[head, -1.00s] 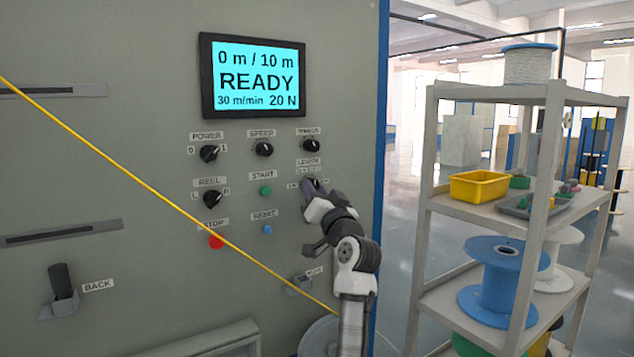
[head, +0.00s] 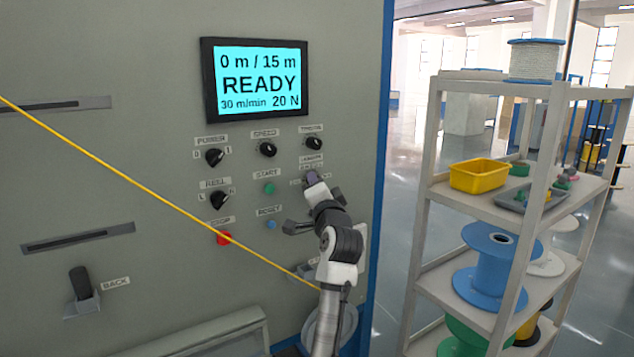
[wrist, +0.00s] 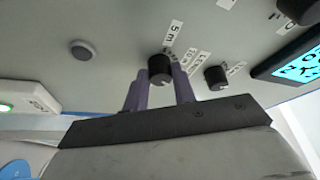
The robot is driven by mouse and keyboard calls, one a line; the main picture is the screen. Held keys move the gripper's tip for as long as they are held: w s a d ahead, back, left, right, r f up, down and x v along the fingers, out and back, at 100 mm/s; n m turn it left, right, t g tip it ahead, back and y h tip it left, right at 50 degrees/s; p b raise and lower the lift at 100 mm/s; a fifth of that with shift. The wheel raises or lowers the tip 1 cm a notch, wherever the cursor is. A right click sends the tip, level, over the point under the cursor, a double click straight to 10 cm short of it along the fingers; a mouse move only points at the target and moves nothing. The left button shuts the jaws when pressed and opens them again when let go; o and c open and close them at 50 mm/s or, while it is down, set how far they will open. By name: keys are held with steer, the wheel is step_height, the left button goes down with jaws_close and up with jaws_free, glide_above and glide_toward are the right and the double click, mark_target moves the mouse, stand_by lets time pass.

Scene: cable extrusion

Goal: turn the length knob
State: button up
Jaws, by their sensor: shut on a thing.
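The length knob (wrist: 161,68) is a black round knob with a pale mark, and it sits between the two purple fingers of my gripper (wrist: 158,80) in the wrist view. The fingers are shut on its sides. In the head view my gripper (head: 311,179) is at the panel below the LENGTH label, and it hides most of the knob. The display (head: 260,80) reads 0 m / 15 m, READY, 30 m/min, 20 N.
The tension knob (head: 314,143) is just above my gripper. The green start button (head: 269,188), blue reset button (head: 271,224) and red stop button (head: 223,238) are to the left. A yellow cable (head: 150,189) crosses the panel. A shelf (head: 470,205) stands at right.

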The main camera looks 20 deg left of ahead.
stand_by(0.4)
steer(key=o, duration=1)
steer(key=b+v, duration=0.5)
steer(key=v, duration=0.8)
steer(key=shift+s+d, duration=0.2)
steer(key=shift+s, duration=0.1)
